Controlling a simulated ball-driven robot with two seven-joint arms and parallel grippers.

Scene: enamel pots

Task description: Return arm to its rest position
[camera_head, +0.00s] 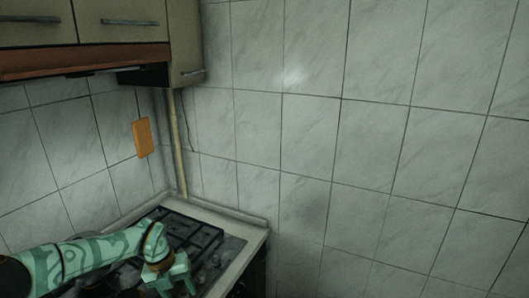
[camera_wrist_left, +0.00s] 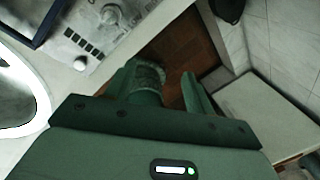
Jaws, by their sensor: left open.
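My left arm, patterned in green, comes in from the lower left of the head view. My left gripper (camera_head: 170,278) is low in that view, in front of the stove (camera_head: 190,228) and partly over it. In the left wrist view the gripper (camera_wrist_left: 170,82) has its two fingers apart. My right gripper is in neither view.
The left wrist view shows a panel with a knob (camera_wrist_left: 80,63), a pale, rounded thing (camera_wrist_left: 18,92) cut off at the left, and a light surface (camera_wrist_left: 262,118) at right. Wall cabinets (camera_head: 120,30) hang upper left; an orange board (camera_head: 143,138) hangs on the tiled wall.

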